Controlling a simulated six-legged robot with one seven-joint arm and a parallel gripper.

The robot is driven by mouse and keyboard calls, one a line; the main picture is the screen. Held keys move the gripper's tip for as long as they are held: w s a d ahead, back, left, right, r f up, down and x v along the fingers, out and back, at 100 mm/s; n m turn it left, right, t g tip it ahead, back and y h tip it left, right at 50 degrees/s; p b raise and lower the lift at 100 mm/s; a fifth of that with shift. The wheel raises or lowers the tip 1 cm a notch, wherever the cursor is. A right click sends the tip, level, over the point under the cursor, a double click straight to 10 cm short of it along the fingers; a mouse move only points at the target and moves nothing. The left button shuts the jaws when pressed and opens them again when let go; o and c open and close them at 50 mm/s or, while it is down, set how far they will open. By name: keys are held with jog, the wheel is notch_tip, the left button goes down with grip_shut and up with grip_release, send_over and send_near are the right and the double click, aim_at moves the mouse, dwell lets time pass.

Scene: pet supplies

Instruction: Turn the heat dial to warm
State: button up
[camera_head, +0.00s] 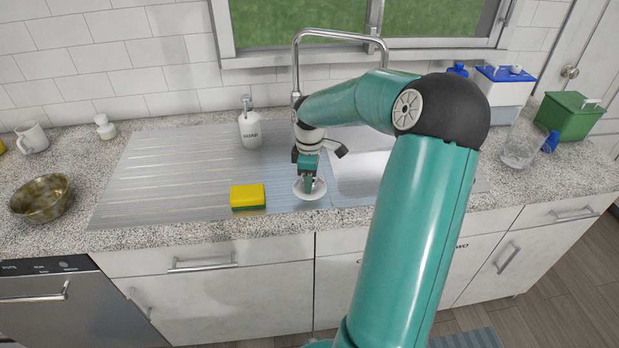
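My gripper (308,181) points down in front of the sink, at the end of my teal arm. Its fingertips are at a small white round piece (318,193) on the metal surface, and they hide the middle of it. I cannot tell whether this piece is the heat dial; no marks or "warm" label can be read on it. I cannot tell whether the fingers are apart, closed on it or only above it. No other thing in view is clearly a heat dial.
A yellow and green sponge (248,196) lies left of my gripper, with a white soap bottle (250,128) behind. The faucet (296,62) rises close behind my arm. A bowl (42,199) stands left; a glass (519,148) and a green box (570,117) stand right.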

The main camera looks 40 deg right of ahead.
jog(key=shift+c, duration=1.3)
jog(key=m, duration=0.5)
jog(key=shift+w, duration=0.1)
jog(key=m, duration=0.6)
jog(key=shift+m, duration=0.4)
jog(key=o, duration=1)
